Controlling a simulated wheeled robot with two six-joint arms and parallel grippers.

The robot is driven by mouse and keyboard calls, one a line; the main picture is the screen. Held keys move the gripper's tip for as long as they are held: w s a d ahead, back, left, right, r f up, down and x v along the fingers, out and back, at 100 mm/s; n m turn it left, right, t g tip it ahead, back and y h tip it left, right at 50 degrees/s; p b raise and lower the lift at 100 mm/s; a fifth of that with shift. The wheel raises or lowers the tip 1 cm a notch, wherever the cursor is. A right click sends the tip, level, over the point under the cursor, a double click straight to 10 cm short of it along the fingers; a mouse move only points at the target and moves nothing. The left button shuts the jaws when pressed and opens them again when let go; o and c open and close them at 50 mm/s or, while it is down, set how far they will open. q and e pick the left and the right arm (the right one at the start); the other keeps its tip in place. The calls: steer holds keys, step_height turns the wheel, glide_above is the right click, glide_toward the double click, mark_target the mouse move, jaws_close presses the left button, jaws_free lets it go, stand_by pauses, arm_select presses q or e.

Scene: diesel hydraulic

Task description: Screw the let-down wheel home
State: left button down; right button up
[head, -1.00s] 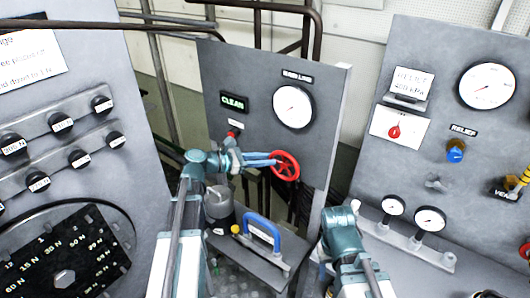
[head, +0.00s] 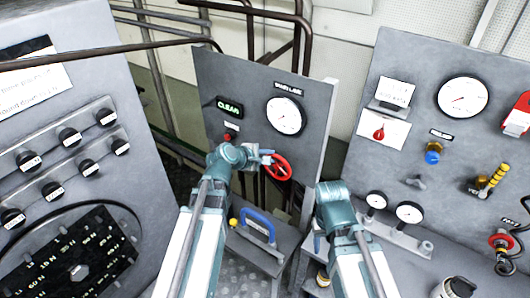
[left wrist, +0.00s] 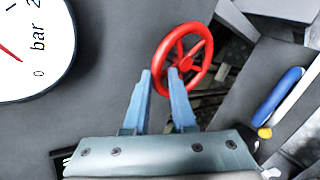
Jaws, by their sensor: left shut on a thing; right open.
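A red spoked handwheel (head: 278,168) stands out from the middle grey panel, below a white dial gauge. In the left wrist view the handwheel (left wrist: 184,56) shows whole apart from its lower-left rim. My left gripper (head: 268,157) reaches it from the left in the head view. In the left wrist view the blue fingers of my left gripper (left wrist: 160,72) are shut on the wheel's near rim. My right gripper (head: 317,240) hangs low, right of the middle panel, apart from the wheel; its fingers are mostly hidden by my arm.
The middle panel carries a lit CLEAN sign (head: 230,108) and a gauge (head: 286,115). A blue handle (head: 258,222) stands on a low grey block below the wheel. The right panel has gauges, a blue knob (head: 433,153) and another red wheel (head: 502,241). Black knobs line the left panel.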

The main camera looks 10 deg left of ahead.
arm_select(q)
steer(key=shift+s+d+r+m+t+y, duration=0.1)
steer(key=shift+s+d+m+t+y, duration=0.2)
steer(key=shift+d+m+y, duration=0.45)
steer(key=shift+s+d+m+t+y, duration=0.2)
steer(key=shift+d+m+t+y, duration=0.2)
steer(key=shift+d+m+y, duration=0.35)
steer(key=shift+a+y, duration=0.15)
steer(key=shift+y, duration=0.15)
steer(key=c, duration=0.8)
jaws_free()
steer(key=shift+w, duration=0.1)
steer(key=shift+o, duration=0.2)
steer(key=shift+r, duration=0.1)
